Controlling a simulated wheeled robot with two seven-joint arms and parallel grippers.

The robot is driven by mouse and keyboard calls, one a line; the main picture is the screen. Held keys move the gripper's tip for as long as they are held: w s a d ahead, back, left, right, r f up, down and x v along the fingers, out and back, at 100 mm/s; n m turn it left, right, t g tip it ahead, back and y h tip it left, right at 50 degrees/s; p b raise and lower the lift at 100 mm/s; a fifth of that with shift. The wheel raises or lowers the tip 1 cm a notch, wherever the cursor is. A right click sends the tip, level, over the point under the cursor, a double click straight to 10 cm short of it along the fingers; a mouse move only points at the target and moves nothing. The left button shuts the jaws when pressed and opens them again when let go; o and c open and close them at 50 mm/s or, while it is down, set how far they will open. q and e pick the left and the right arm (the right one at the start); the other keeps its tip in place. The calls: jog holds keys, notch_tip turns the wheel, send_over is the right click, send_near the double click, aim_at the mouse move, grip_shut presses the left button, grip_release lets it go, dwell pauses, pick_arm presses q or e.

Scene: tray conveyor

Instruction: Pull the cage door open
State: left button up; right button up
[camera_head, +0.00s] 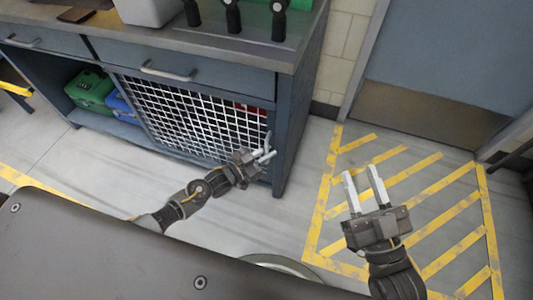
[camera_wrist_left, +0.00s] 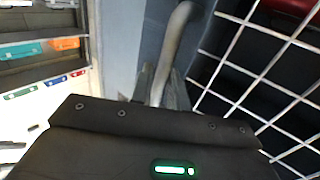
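The cage door (camera_head: 190,115), a white wire mesh panel, covers the right opening of the blue-grey workbench cabinet and looks closed. Its grey bar handle (camera_wrist_left: 172,45) is at the door's right edge, upright in the left wrist view, beside the mesh (camera_wrist_left: 265,75). My left gripper (camera_head: 264,157) is at the handle. In the left wrist view its fingertips (camera_wrist_left: 160,88) sit on either side of the bar and look closed on it. My right gripper (camera_head: 363,182) is open and empty, over the striped floor to the right of the cabinet.
A green case (camera_head: 92,90) and a blue case (camera_head: 122,106) stand on the open shelf at left. Drawers with handles (camera_head: 168,73) are above the door. Yellow-striped floor (camera_head: 400,205) and a grey door (camera_head: 430,70) are at right. Floor before the cabinet is clear.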

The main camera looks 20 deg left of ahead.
pick_arm(q)
jog(key=shift+w+d, duration=0.1)
grip_shut()
